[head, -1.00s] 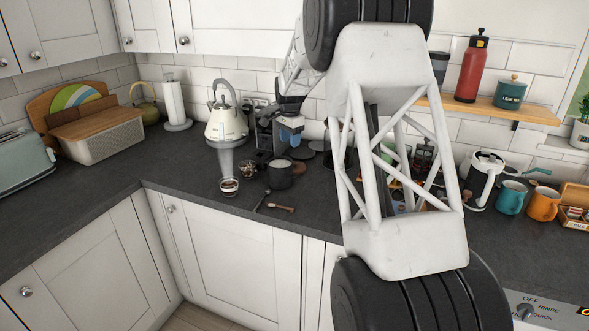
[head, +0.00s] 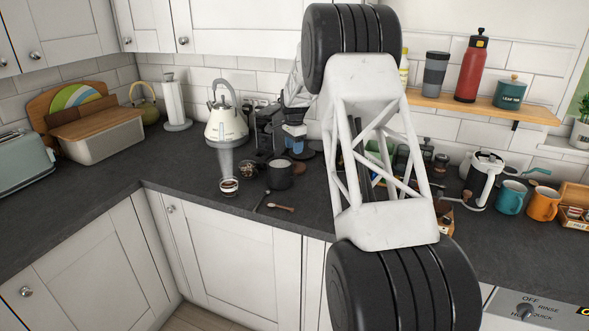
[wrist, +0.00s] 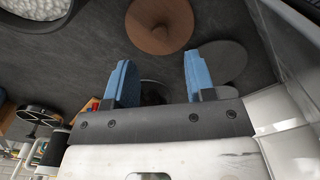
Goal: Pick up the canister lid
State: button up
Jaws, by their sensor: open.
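In the head view my gripper (head: 296,146) is low over the back of the worktop. The open dark canister (head: 279,175) with white contents stands left of the disc.
A flat grey disc (wrist: 222,60) lies beside the brown one, partly behind my right finger. A cream kettle (head: 226,124), a small glass (head: 229,187) and a wooden spoon (head: 280,207) are to the left. A dark coffee machine stands behind. My arm hides the middle worktop.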

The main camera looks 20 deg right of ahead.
aim_at(294, 163)
jog(key=shift+f, duration=0.95)
jog(key=shift+f, duration=2.6)
grip_shut()
notch_tip(294, 163, up, 10)
jog(key=s+a+r, duration=0.6)
jog(key=s+a, duration=0.2)
jog(key=a, duration=0.1)
jog(key=shift+s+r+m, duration=0.3)
jog(key=shift+m, duration=0.1)
